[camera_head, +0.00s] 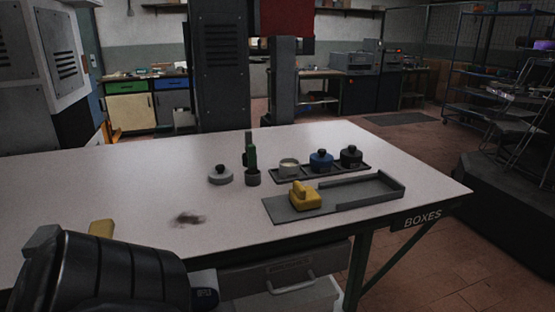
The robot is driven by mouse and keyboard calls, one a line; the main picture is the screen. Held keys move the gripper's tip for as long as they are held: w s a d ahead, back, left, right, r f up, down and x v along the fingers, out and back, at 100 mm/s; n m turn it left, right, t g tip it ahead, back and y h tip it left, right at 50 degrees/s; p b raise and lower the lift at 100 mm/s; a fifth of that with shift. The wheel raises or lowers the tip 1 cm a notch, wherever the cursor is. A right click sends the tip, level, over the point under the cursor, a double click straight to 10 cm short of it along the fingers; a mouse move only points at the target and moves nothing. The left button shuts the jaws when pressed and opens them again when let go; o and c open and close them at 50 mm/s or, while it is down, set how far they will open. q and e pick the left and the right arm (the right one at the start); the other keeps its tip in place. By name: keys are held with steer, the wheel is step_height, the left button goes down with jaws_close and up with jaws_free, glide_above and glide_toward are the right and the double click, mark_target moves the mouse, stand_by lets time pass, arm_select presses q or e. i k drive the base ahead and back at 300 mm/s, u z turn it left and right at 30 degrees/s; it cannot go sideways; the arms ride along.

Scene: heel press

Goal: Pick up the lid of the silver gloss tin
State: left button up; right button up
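A grey lid (221,175) with a dark knob lies on the white table, left of the tin rack. An open silver tin (289,169) stands at the left end of the low dark rack, with no lid on it; a pale rim or filling shows at its top. Beside it in the rack are a blue tin (321,162) and a black tin (351,157), each topped by a dark knob. A dark arm link of mine fills the lower left corner. Neither of my grippers shows, so their fingers are hidden or out of frame.
A yellow block (305,196) sits on a grey tray (358,194) in front of the rack. A dark smudge (190,219) marks the table (110,185). The left of the table is mostly clear.

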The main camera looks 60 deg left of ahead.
mark_target(221, 175)
steer(key=i, duration=1.1)
steer(key=u, duration=3.2)
